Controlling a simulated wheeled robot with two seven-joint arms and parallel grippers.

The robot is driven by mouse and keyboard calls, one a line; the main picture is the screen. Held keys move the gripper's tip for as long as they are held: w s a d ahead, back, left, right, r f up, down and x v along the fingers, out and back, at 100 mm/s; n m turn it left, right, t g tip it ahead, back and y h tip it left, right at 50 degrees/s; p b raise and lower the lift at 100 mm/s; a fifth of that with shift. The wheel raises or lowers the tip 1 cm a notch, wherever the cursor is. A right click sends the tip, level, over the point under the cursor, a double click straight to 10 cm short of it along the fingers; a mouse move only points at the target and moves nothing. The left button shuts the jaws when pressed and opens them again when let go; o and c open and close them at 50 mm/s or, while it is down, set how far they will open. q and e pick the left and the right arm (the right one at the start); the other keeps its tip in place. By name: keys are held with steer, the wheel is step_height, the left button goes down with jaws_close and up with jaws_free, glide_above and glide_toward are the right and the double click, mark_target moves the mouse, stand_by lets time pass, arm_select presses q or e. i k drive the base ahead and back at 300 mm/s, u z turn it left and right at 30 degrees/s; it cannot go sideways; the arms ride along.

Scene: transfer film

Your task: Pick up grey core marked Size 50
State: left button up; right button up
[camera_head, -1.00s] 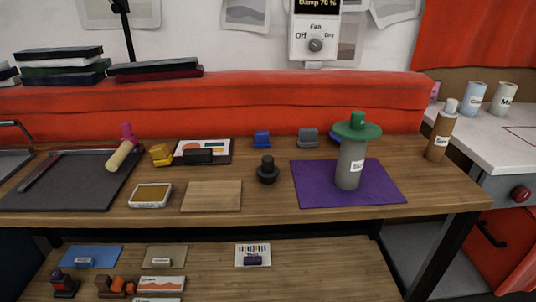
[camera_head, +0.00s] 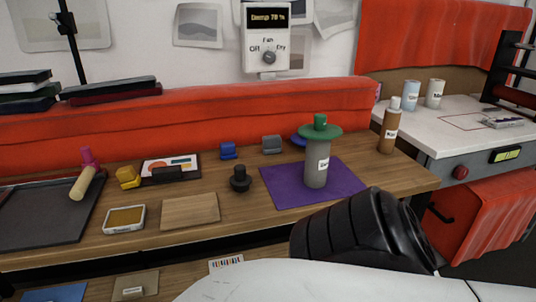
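A grey cylindrical core (camera_head: 317,171) with a small white label stands upright on a purple mat (camera_head: 281,192) at the right of the wooden workbench. The label's text is too small to read. A green disc with a knob (camera_head: 320,130) sits on top of the core. One of my arms, black and white, fills the lower right foreground, in front of the bench. Neither gripper's fingers are in view.
A brown bottle (camera_head: 390,131) stands right of the mat. A black knob-shaped piece (camera_head: 240,179), a wooden board (camera_head: 190,211) and an ink pad (camera_head: 124,219) lie to its left. A white side table (camera_head: 440,132) stands at the right.

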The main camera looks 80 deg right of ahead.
mark_target(317, 152)
steer(key=i, duration=1.4)
steer(key=z, duration=2.2)
